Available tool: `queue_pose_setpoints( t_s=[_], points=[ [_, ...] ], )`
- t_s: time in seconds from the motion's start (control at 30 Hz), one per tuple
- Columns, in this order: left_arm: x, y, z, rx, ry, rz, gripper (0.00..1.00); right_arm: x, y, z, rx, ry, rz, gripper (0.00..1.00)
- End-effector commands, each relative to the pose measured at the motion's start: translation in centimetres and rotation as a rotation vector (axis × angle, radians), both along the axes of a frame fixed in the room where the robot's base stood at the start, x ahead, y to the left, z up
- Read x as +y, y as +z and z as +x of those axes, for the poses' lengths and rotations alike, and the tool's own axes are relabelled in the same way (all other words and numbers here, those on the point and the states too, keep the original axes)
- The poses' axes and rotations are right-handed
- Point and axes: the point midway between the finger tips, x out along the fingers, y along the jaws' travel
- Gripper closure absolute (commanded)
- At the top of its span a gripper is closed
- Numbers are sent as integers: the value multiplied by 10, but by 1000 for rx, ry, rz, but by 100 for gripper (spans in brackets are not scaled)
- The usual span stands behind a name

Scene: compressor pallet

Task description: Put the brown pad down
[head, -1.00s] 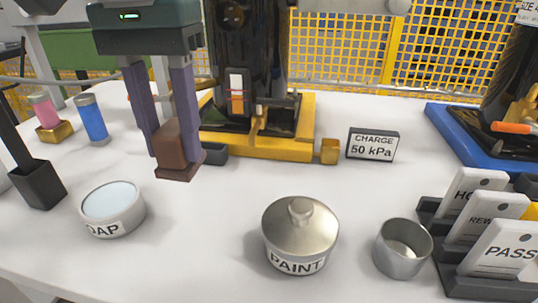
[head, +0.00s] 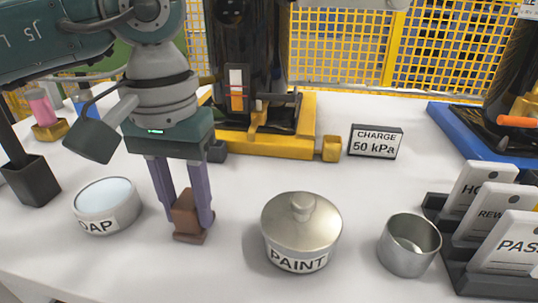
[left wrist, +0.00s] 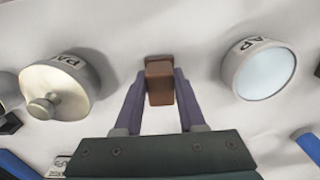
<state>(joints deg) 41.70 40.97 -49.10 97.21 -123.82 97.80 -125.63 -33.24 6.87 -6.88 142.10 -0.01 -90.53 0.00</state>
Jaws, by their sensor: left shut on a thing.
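My left gripper (head: 186,218) is shut on the brown pad (head: 187,213), a small block with a wider foot. The gripper points down between the soap dish and the paint pot. In the left wrist view the pad (left wrist: 160,82) sits between the two purple fingers. The pad is upright and low over the white table, at or very near its surface; I cannot tell whether it touches. My right gripper is not in view.
The soap dish (head: 107,207) is left of the pad, and the lidded paint pot (head: 301,235) is right of it. A metal cup (head: 409,245) and a card rack (head: 480,285) stand farther right. A yellow-based machine (head: 265,147) is behind. Table in front is clear.

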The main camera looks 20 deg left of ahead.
Motion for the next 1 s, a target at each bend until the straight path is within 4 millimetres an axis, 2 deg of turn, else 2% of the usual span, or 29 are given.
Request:
queue_pose_setpoints(
  t_s=[0.07, 0.1, 0.33, 0.57, 0.7, 0.77, 1.0],
  points=[
    [0, -4, 0, 0, 0, 0, 100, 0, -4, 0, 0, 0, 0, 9],
    [0, -3, 0, 0, 0, 0, 59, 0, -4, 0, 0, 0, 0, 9],
    [0, -2, 0, 0, 0, 0, 33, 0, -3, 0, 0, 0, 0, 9],
    [0, -2, 0, 1, 0, 0, 31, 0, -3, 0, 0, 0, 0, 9],
    [0, 6, 0, -1, 0, -1, 31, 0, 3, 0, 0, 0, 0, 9],
    [0, 14, 1, -3, -1, 0, 31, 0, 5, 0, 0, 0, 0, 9],
    [0, 70, 1, -6, 0, 1, 31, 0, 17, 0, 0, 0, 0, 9]
  ],
)
